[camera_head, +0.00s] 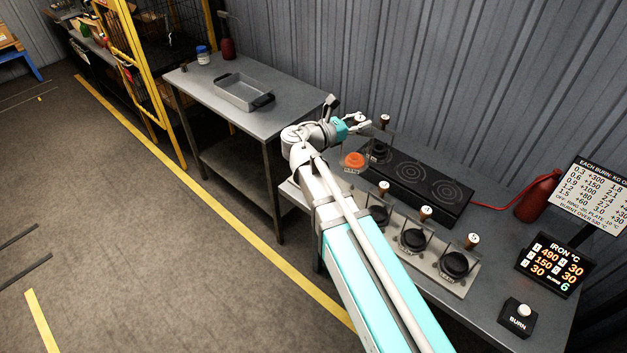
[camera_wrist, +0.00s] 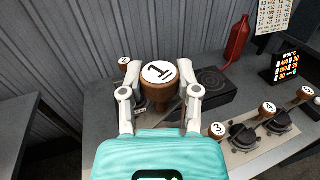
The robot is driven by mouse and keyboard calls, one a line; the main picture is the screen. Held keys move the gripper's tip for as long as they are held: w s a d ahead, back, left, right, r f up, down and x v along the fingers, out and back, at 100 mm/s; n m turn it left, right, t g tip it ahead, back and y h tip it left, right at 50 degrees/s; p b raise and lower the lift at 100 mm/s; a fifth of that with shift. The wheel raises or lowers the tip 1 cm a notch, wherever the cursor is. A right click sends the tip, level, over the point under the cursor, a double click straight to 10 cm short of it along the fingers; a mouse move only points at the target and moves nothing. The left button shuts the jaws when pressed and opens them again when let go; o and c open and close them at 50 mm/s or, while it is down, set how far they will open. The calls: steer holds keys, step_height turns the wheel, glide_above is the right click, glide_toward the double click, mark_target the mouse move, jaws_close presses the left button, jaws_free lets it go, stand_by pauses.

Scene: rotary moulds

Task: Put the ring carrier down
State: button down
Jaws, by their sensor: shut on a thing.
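My gripper (camera_wrist: 160,108) is shut on the wooden knob marked 1 of the ring carrier (camera_wrist: 158,76). In the head view my gripper (camera_head: 358,124) is over the left end of the long bench. A glowing orange ring (camera_head: 354,160) with a plate shows below the held knob and appears to belong to this carrier. I cannot tell whether the carrier touches the bench. A second carrier with a dark ring (camera_head: 378,153) stands close to its right.
A black two-ring hotplate (camera_head: 428,184) is right of the carriers. Several dark-ring carriers, one marked 3 (camera_wrist: 217,130), stand in a front rack (camera_head: 455,283). The IRON display (camera_head: 553,266) and BURN button (camera_head: 520,312) are farther right. A side table (camera_head: 205,93) holds a grey tray (camera_head: 243,91).

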steer(key=s+a+f+n+t+y+b, duration=0.2)
steer(key=a, duration=0.3)
steer(key=s+a+f+n+t+y+b, duration=0.1)
steer(key=s+a+f+t+y, duration=0.1)
steer(key=a, duration=0.3)
steer(key=shift+a+f+n+b, duration=0.15)
steer(key=shift+a+n+b, duration=0.05)
steer(key=shift+n+b, duration=0.2)
steer(key=shift+w, duration=0.15)
steer(key=w+a+f+b, duration=0.2)
steer(key=w+f+b, duration=0.7)
steer(key=w, duration=0.3)
steer(key=shift+w+a, duration=0.2)
steer(key=shift+w, duration=0.2)
